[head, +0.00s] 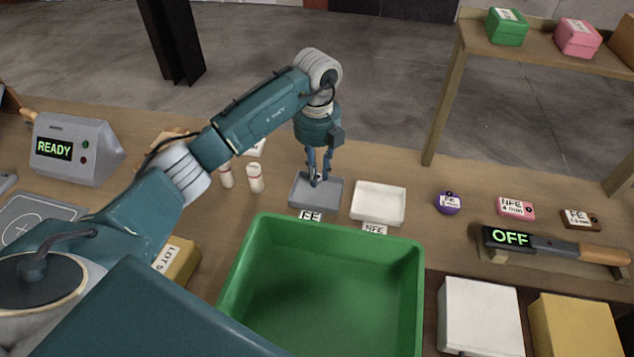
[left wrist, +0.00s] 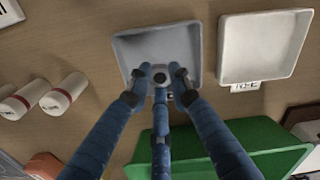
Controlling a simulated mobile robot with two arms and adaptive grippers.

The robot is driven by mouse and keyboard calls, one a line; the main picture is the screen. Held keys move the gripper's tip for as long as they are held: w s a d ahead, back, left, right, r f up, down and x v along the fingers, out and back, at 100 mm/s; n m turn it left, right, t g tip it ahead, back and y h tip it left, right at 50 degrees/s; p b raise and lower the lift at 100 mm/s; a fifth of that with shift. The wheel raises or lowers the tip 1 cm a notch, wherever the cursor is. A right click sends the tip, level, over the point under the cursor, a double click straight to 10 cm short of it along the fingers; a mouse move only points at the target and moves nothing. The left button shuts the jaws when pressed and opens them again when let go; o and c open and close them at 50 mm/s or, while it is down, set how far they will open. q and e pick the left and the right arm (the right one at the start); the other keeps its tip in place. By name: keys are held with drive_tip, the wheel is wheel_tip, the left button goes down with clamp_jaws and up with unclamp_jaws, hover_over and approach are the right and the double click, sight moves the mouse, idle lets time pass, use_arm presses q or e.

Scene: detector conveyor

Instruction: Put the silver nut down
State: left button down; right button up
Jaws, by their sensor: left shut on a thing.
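My left gripper (head: 319,179) points down over the grey tray (head: 300,199) labelled FE. Its fingers are shut on the small silver nut, which shows between the fingertips in the left wrist view (left wrist: 160,77). There the fingertips and nut are over the lower part of the grey tray (left wrist: 135,45). The nut is dark and mostly covered by the fingers, and I cannot tell whether it touches the tray floor. No other item shows in the grey tray. My right gripper is in neither view.
A white tray (head: 378,187) labelled NFE is just right of the grey tray. A big green bin (head: 325,225) stands in front. Two white bottles (head: 255,180) stand to the left. A detector wand (head: 545,243) reading OFF rests on the right. A box (head: 75,147) reads READY.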

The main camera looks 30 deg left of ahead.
sight(317, 194)
use_arm(q)
wheel_tip(317, 194, down, 4)
drive_tip(key=shift+s+f+p, duration=0.1)
drive_tip(key=shift+f+p, duration=0.1)
drive_tip(key=shift+p, duration=0.3)
drive_tip(key=shift+f, duration=0.3)
drive_tip(key=shift+f, duration=0.1)
drive_tip(key=shift+f, duration=0.1)
drive_tip(key=c, duration=1.6)
unclamp_jaws()
drive_tip(key=shift+o, duration=0.2)
